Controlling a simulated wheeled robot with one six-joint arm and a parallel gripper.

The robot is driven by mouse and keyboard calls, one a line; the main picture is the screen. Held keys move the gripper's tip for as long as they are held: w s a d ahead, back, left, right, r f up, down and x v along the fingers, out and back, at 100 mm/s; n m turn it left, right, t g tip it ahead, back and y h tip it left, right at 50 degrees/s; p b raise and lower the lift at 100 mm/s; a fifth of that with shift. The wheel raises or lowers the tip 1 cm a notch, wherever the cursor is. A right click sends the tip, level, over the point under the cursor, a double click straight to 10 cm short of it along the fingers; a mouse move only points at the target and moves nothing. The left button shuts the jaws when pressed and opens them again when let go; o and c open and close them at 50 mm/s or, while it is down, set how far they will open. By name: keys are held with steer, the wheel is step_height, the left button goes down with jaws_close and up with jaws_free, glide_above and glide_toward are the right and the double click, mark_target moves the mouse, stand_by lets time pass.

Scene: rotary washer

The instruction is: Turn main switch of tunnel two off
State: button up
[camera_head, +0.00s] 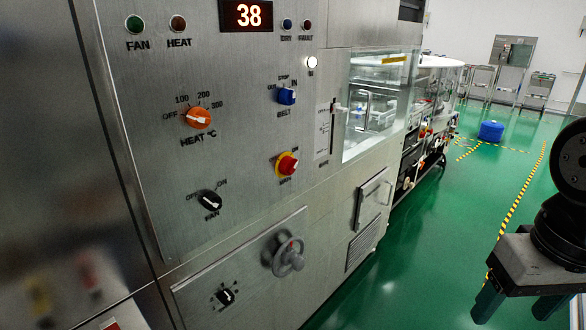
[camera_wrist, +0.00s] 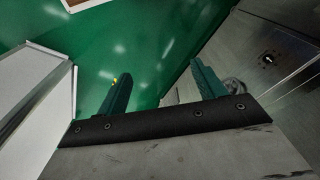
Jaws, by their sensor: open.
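The main switch (camera_head: 287,163) is a round red and yellow rotary knob on the steel control panel in the head view. Its label reads like MAIN; the small position marks beside it are too small to read. No tunnel number is readable on the panel. My gripper (camera_head: 518,308) is at the lower right of the head view, pointing down, far to the right of the switch and apart from the panel. In the wrist view my gripper (camera_wrist: 160,75) shows two green fingers spread apart with nothing between them, above the green floor. The main switch is not seen there.
The panel (camera_head: 150,130) also bears an orange heat knob (camera_head: 198,118), a blue belt knob (camera_head: 286,96), a black fan knob (camera_head: 210,200) and a display (camera_head: 246,15) reading 38. A handwheel (camera_head: 289,257) sticks out below. Green floor (camera_head: 440,240) lies clear between machine and gripper.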

steer(key=w+f+n, duration=0.1)
steer(key=w+f, duration=0.2)
steer(key=w, duration=0.3)
steer(key=w+a+f+n+t+h, duration=0.1)
steer(key=w+f, duration=0.2)
steer(key=w, duration=0.4)
steer(key=w+f+n, duration=0.1)
steer(key=w+f, duration=0.2)
steer(key=w, duration=0.3)
steer(key=n+t+y, duration=0.7)
steer(key=t+y, duration=0.3)
steer(key=y, duration=0.5)
glide_toward(294, 167)
steer(key=x, duration=0.9)
steer(key=shift+w+a, duration=0.25)
steer(key=shift+a, duration=0.1)
steer(key=c, duration=1)
